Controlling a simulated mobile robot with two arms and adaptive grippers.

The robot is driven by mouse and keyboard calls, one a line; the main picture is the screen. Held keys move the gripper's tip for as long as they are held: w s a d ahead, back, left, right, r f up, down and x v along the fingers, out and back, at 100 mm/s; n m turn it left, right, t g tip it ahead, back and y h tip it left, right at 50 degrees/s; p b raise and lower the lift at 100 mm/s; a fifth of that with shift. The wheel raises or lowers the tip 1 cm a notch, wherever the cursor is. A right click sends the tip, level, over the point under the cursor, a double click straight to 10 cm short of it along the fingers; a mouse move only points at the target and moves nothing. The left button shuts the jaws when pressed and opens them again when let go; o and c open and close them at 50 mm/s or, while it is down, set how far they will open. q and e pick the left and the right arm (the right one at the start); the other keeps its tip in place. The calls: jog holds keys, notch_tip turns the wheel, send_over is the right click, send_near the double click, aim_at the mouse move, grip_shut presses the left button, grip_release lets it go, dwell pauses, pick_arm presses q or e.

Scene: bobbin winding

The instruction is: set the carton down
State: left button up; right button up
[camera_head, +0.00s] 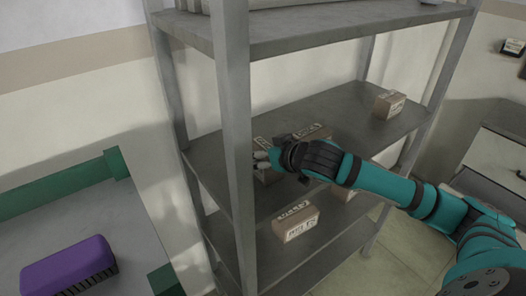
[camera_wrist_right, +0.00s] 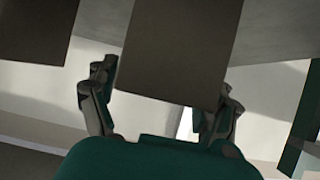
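My right gripper (camera_head: 268,160) reaches in from the right to the middle shelf (camera_head: 345,115) of the grey rack, near its front left post. A brown carton (camera_head: 266,174) shows at the gripper, partly hidden by it. In the right wrist view the two fingers (camera_wrist_right: 162,100) stand at either side of a dark carton (camera_wrist_right: 178,55), seemingly closed against its sides. I cannot tell whether the carton touches the shelf. My left gripper is not in view.
A labelled carton (camera_head: 311,132) sits just behind my right gripper, and another (camera_head: 389,104) stands at the shelf's right end. A lower shelf holds a carton (camera_head: 297,222). The rack's front post (camera_head: 236,130) is close by. A purple object (camera_head: 68,268) lies at lower left.

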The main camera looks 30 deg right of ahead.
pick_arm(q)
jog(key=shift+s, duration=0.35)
pick_arm(e)
jog(key=shift+o, duration=0.2)
jog(key=shift+r, duration=0.15)
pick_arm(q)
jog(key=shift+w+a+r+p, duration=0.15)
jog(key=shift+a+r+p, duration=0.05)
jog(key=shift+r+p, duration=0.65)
pick_arm(e)
jog(key=v, duration=1.2)
jog(key=shift+d, duration=0.1)
